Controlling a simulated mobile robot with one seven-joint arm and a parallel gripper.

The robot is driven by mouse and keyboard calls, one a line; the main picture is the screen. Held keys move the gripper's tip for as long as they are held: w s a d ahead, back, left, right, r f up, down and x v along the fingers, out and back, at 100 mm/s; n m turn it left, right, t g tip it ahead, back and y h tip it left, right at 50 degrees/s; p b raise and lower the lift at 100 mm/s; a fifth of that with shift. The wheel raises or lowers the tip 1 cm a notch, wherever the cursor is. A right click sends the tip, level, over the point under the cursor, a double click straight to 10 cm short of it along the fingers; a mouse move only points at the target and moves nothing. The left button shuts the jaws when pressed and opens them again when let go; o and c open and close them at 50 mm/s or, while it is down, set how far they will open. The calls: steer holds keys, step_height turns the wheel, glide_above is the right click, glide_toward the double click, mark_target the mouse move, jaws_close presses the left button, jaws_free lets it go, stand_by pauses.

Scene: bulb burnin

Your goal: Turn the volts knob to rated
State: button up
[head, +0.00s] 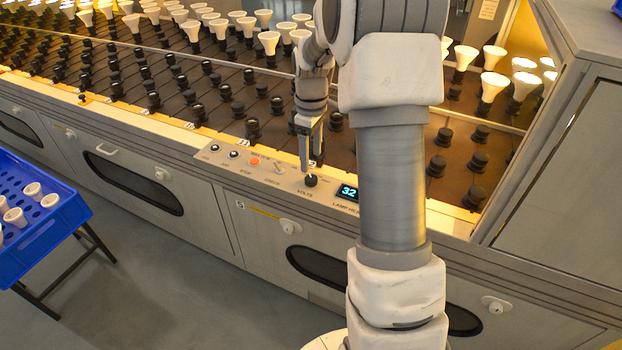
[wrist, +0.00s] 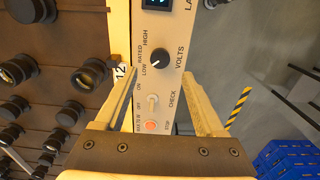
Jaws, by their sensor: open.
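The volts knob (head: 311,181) is a small black dial on the grey control panel (head: 287,182), just below my fingertips in the head view. In the wrist view the knob (wrist: 160,58) has LOW, RATED and HIGH printed along its left side. Its white pointer mark aims down and left, toward LOW. My gripper (head: 309,168) points down over the panel. In the wrist view my gripper (wrist: 158,74) is open, its two fingers apart on either side of the panel strip, with nothing between them. Contact with the knob cannot be told.
A lit display (head: 348,191) reading 32 sits right of the knob. The check switch (head: 280,168) and an orange stop button (head: 254,161) lie to its left. Rows of black sockets and white bulbs (head: 269,40) fill the rack behind. A blue crate (head: 60,212) stands at left.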

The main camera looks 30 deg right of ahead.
mark_target(311, 178)
step_height(311, 178, down, 7)
steer(key=shift+r+b, duration=0.1)
steer(key=shift+b, duration=0.75)
jaws_close()
